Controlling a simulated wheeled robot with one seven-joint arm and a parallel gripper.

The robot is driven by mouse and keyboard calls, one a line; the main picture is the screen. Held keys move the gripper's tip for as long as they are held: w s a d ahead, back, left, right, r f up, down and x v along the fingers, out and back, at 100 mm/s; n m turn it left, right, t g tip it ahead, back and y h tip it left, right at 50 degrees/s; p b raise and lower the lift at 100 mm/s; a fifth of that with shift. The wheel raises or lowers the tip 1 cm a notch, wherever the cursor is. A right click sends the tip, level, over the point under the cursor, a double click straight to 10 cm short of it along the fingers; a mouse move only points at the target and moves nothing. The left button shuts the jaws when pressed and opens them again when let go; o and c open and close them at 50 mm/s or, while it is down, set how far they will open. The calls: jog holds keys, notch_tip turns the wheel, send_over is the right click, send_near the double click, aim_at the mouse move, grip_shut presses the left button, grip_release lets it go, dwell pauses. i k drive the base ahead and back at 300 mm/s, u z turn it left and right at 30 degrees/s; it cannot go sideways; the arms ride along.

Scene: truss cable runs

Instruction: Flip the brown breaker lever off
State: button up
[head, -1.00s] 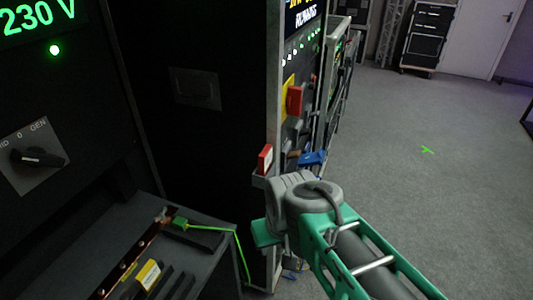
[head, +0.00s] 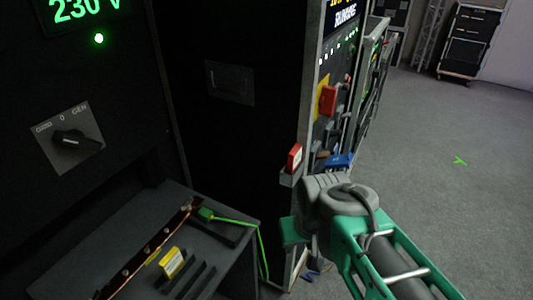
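A small brown part (head: 322,155), which looks like the brown lever, shows on the side panel of the dark cabinet. It sits low on the panel, just left of a blue part (head: 340,161). It is small and dim, so I cannot tell its position. My green and grey arm comes in from the lower right, and its grey joint stands just below the brown part in the picture. My gripper's fingers cannot be made out; the arm or the cabinet hides them.
A red lever (head: 328,100) is higher on the panel, and a red block (head: 295,157) sits at the cabinet's front edge. A grey box with a copper bar (head: 150,250) and a green cable (head: 262,248) is at lower left. Grey floor (head: 450,200) is open at right.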

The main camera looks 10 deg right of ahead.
aim_at(321, 155)
jog(key=z, duration=1.85)
jog(key=i, duration=0.65)
jog(key=u, duration=2.9)
